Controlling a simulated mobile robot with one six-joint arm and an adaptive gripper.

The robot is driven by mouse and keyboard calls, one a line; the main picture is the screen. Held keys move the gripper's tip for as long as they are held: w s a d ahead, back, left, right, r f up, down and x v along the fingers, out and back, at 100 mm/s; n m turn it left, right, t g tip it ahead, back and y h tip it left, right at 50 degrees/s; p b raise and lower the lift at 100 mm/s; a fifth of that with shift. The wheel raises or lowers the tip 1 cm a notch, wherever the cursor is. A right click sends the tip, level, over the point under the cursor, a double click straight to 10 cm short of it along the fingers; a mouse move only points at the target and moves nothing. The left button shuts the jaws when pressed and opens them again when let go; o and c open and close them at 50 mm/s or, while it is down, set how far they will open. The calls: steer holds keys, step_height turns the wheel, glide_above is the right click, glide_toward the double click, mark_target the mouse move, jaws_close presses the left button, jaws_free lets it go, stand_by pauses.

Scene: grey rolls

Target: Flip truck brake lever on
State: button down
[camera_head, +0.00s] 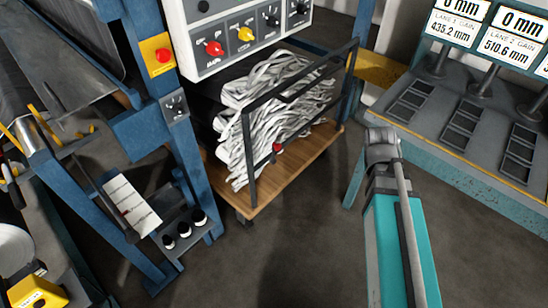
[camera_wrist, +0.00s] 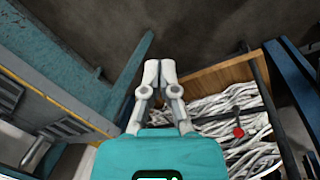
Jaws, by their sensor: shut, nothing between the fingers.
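The truck is a low cart with a wooden deck (camera_head: 283,176) and a black tube frame, loaded with a heap of pale strips (camera_head: 268,100). Its brake lever, with a red knob (camera_head: 277,147), sits by the frame's near side. The knob also shows in the wrist view (camera_wrist: 238,132), right of and below my fingertips. My gripper (camera_wrist: 160,70) is shut and empty, its fingertips together, apart from the lever. The lever's exact tilt is too small to tell.
A white control box (camera_head: 245,30) with coloured knobs hangs above the truck. A blue machine frame (camera_head: 190,165) stands left. A grey console with gauge displays (camera_head: 460,30) stands right. Dark bare floor (camera_head: 310,240) lies in front of the truck.

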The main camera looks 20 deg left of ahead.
steer(key=w+a+f+n+t+h+b, duration=0.1)
steer(key=w+a+f+n+b, duration=0.1)
steer(key=a+n+b, duration=0.3)
steer(key=w+a+f+n+t, duration=0.1)
steer(key=a+f+n+t, duration=0.1)
steer(key=a+n, duration=0.35)
steer(key=w+a+f+n+t+h+b, duration=0.1)
steer(key=w+a+f+n+b, duration=0.15)
steer(key=a, duration=0.55)
steer(key=s+a+f+n+t+b, duration=0.1)
steer(key=s+a+n+t+b, duration=0.1)
steer(key=a+n, duration=0.4)
steer(key=s+a+f+n+t+y+b, duration=0.1)
steer(key=s+a+n+t+b, duration=0.2)
steer(key=a, duration=1.2)
steer(key=n+b, duration=0.2)
steer(key=n, duration=0.2)
steer(key=shift+a+n, duration=0.3)
steer(key=shift+a, duration=0.05)
steer(key=shift+f+b, duration=0.2)
steer(key=shift+b, duration=0.15)
